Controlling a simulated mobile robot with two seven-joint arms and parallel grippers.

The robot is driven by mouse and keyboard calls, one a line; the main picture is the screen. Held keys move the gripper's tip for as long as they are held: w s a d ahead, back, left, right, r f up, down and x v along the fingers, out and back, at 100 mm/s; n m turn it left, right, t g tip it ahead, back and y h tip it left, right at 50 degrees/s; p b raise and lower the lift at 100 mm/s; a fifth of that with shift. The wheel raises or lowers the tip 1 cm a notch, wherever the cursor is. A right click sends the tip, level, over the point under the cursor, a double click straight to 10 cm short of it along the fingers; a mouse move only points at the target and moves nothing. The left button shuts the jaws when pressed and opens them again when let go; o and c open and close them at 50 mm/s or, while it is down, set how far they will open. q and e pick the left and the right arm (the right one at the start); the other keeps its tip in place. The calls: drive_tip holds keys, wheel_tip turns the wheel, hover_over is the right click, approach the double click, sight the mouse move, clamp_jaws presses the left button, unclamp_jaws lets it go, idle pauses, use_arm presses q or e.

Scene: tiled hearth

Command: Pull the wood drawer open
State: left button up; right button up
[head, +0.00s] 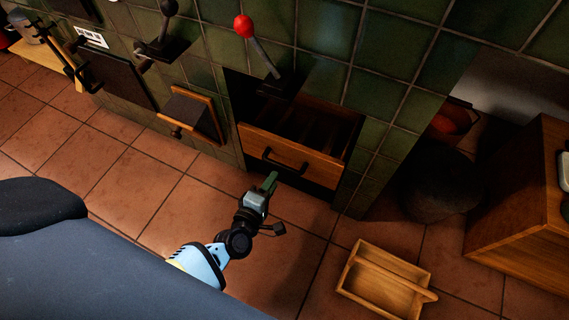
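The wood drawer (270,151) sits low in the green tiled hearth in the head view. Its front stands out from the opening and its dark, slatted inside shows behind it, so it is at least partly open. A black bar handle (285,161) is on its front. My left gripper (270,182) is just below the handle in the picture. I cannot tell whether it touches the handle or whether its fingers are open or shut. My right gripper is not in view.
A red-knobbed lever (262,55) rises above the drawer. A small wood-framed flap (196,113) sticks out to its left. A wooden carrier (385,285) lies on the floor at right, near a wooden cabinet (520,200). Tiled floor (150,185) left of the drawer is clear.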

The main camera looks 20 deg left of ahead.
sight(283, 165)
use_arm(q)
drive_tip(key=b+x, duration=0.3)
drive_tip(key=x, duration=0.4)
drive_tip(key=shift+w+f, duration=0.15)
drive_tip(key=shift+w, duration=0.1)
clamp_jaws()
